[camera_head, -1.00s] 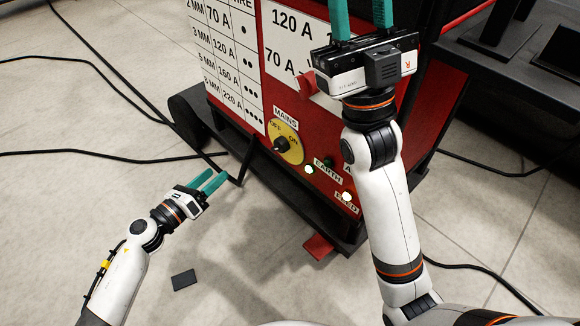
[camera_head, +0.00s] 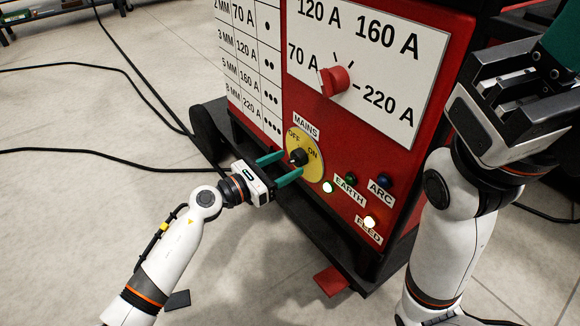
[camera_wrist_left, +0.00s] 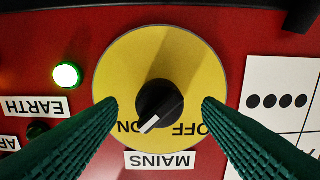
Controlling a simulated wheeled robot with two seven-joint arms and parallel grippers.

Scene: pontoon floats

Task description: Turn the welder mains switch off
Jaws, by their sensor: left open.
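The mains switch is a black knob (camera_head: 298,157) on a yellow disc (camera_head: 314,167) marked OFF and ON, low on the red welder front. In the left wrist view the knob (camera_wrist_left: 158,103) appears upside down, and its white pointer line is towards the ON side. My left gripper (camera_head: 293,163) is open, with its teal fingertips on either side of the knob. In the wrist view both fingers overlap the disc's edges and stand apart from the knob. My right gripper (camera_head: 535,85) is at the right edge, its fingers partly cut off.
A red dial (camera_head: 336,80) sits above on the amperage plate. Lit lamps (camera_head: 328,187) and (camera_head: 370,221) are near the EARTH and FEED labels. Black cables (camera_head: 90,150) cross the floor at left. A small dark block (camera_head: 177,300) lies on the floor.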

